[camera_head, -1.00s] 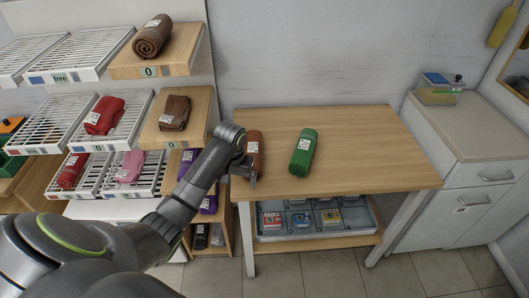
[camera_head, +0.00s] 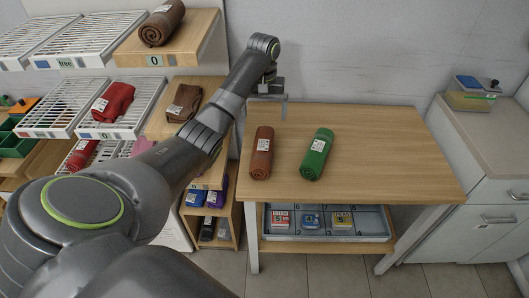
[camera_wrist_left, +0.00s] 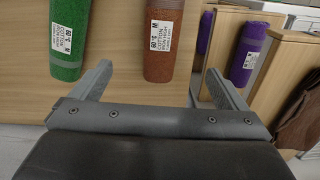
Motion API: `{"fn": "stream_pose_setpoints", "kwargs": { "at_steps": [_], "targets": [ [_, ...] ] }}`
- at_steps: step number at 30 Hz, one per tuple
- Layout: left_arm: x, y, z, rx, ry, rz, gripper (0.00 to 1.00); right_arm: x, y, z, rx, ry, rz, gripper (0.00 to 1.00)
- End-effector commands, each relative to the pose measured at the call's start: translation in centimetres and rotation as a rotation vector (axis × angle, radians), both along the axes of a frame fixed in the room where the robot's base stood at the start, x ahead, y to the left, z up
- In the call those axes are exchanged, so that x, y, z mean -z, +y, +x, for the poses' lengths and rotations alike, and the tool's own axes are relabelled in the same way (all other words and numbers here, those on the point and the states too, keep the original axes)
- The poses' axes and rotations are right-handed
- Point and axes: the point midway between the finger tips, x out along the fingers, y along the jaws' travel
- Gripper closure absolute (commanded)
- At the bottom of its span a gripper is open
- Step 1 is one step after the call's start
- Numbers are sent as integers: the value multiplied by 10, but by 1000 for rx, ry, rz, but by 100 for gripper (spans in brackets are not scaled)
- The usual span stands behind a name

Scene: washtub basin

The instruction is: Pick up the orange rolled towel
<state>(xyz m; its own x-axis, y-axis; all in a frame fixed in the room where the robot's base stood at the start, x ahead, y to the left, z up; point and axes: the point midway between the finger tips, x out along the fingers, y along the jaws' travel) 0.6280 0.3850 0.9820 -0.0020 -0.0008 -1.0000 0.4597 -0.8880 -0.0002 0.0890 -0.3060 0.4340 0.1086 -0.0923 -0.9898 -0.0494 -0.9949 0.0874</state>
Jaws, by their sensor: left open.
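The orange rolled towel (camera_head: 262,158), a brownish-orange roll with a white label, lies on the wooden table (camera_head: 390,150) near its left end. A green rolled towel (camera_head: 317,155) lies to its right, apart from it. My left gripper (camera_head: 272,98) is raised near the table's back left edge, above and behind the orange towel, open and empty. In the left wrist view the orange towel (camera_wrist_left: 164,40) shows beyond the open jaws (camera_wrist_left: 158,74), its far end cut off by the frame. My right gripper is not in view.
A shelf rack with white wire trays (camera_head: 125,105) and several rolled towels stands at the left. A purple towel (camera_wrist_left: 248,55) shows in the left wrist view. A grey bin (camera_head: 325,222) sits under the table. The table's right half is clear.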

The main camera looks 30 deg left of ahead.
Motion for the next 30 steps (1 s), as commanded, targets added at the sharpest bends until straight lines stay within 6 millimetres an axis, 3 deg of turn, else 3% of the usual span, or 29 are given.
{"fn": "stream_pose_setpoints", "kwargs": {
  "at_steps": [3, 16, 19, 30],
  "targets": [
    [20, 0, 0, 1, 0, 0, 5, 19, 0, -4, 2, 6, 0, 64],
    [68, 0, 0, 1, -2, 1, 5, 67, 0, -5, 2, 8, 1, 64],
    [89, -1, -1, 2, 1, 0, 5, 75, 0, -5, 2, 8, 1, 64],
    [130, -1, -5, 1, 3, 0, 5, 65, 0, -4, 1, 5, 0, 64]
  ]
}}
